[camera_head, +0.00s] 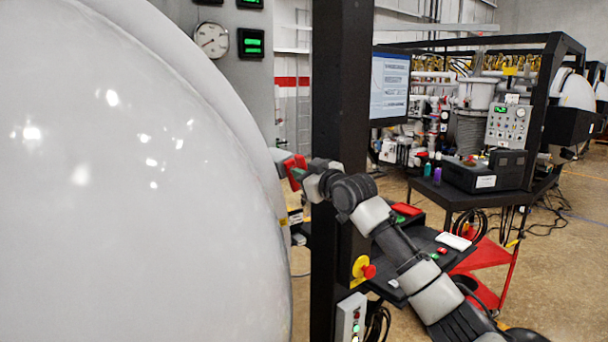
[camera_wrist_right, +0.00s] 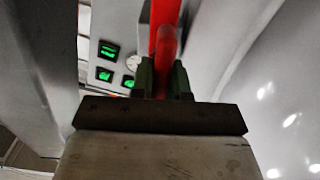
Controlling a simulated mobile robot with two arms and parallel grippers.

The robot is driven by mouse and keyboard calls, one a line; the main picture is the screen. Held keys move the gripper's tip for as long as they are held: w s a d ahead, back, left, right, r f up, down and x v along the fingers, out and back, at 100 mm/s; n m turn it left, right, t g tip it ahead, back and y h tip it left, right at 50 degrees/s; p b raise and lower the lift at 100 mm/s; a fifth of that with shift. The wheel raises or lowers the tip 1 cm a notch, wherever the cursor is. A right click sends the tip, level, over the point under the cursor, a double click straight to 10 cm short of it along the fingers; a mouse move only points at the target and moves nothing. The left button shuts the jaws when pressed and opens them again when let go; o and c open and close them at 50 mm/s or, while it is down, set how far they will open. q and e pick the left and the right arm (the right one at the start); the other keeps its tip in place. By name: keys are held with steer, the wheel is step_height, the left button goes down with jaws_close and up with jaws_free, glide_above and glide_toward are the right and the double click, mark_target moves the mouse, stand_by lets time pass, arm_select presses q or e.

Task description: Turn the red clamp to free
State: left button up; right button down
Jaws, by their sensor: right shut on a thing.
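The red clamp (camera_head: 295,163) sits at the right edge of the big white furnace door (camera_head: 130,180) in the head view. My right gripper (camera_head: 294,175) reaches it from the right, past the black post. In the right wrist view the clamp shows as a red bar (camera_wrist_right: 166,45) running up from between the green-lined fingers of my right gripper (camera_wrist_right: 163,80). The fingers are shut on the bar. The clamp's far end and its mount are hidden. My left gripper is in neither view.
A black post (camera_head: 338,110) stands close to my right arm. Below are a control box (camera_head: 351,318) and a red emergency button (camera_head: 368,271). A monitor (camera_head: 390,87) is behind the post. A black bench with equipment (camera_head: 487,171) and a red cart (camera_head: 487,257) stand at right.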

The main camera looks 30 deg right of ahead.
steer(key=c, duration=1.1)
jaws_free()
steer(key=shift+s+f, duration=0.1)
steer(key=shift+s, duration=0.15)
steer(key=s+b, duration=0.2)
steer(key=s, duration=0.1)
steer(key=s+b, duration=0.2)
steer(key=s, duration=0.2)
steer(key=s+d+b, duration=0.1)
steer(key=s, duration=0.2)
steer(key=shift+s+b, duration=0.15)
steer(key=shift+b, duration=0.25)
